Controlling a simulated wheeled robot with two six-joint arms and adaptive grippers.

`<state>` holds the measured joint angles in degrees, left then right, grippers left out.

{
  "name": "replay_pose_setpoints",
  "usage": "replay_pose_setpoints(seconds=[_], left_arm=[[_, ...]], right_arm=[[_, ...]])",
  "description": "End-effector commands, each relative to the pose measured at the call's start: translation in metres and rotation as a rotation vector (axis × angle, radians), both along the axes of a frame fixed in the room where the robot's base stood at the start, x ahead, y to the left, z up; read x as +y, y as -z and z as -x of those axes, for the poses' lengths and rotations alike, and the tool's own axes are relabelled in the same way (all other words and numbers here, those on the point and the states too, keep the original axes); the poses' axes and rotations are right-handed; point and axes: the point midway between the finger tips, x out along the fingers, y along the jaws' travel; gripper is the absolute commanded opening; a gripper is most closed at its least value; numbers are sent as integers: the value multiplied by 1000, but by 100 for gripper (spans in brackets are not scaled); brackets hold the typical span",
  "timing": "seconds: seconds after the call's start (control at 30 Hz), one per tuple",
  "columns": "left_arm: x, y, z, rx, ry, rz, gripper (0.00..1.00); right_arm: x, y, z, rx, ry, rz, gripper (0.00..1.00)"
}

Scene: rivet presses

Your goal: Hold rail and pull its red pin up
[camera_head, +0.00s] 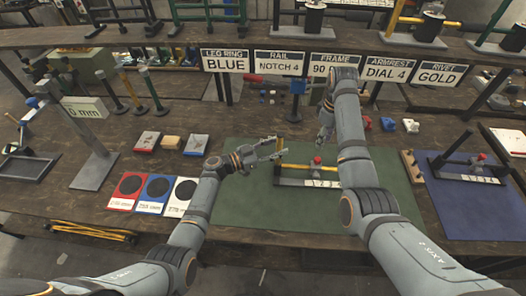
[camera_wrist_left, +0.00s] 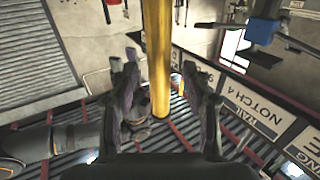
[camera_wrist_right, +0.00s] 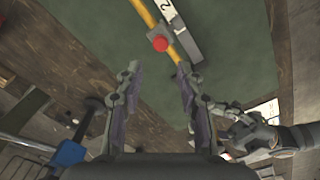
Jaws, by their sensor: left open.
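The yellow rail (camera_head: 297,166) lies over a dark stand with a numbered strip (camera_head: 322,184) on the green mat. Its red pin (camera_head: 317,160) stands on a grey collar around the rail; the pin also shows in the right wrist view (camera_wrist_right: 160,44). My left gripper (camera_head: 281,150) is open near the rail's left end. In the left wrist view, a yellow bar (camera_wrist_left: 157,40) runs between its fingers; contact is not visible. My right gripper (camera_head: 324,138) is open and empty, behind and above the rail. In its wrist view the pin is just beyond the fingertips.
Signs hang along the shelf; the rail sign (camera_head: 279,63) reads NOTCH 4. A blue mat (camera_head: 480,215) with another stand is at right. Red, blue and white pads (camera_head: 155,193) lie at left. The green mat (camera_head: 265,215) is bare in front of the rail.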

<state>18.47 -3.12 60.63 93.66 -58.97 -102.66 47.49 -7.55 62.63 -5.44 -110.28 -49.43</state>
Motion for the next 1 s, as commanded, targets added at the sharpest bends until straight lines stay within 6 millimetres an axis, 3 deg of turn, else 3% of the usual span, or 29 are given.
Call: replay_pose_setpoints(seconds=[0.13, 0.43, 0.77, 1.0], left_arm=[[-11, 0, -6, -1, 0, 1, 49], [-13, 0, -7, 0, 0, -1, 47], [-12, 0, -7, 0, 0, -1, 3], [-12, 0, -7, 0, 0, -1, 0]], right_arm=[[0, 0, 0, 0, 0, 0, 38], [0, 0, 0, 0, 0, 0, 38], [0, 0, 0, 0, 0, 0, 38], [0, 0, 0, 0, 0, 0, 38]])
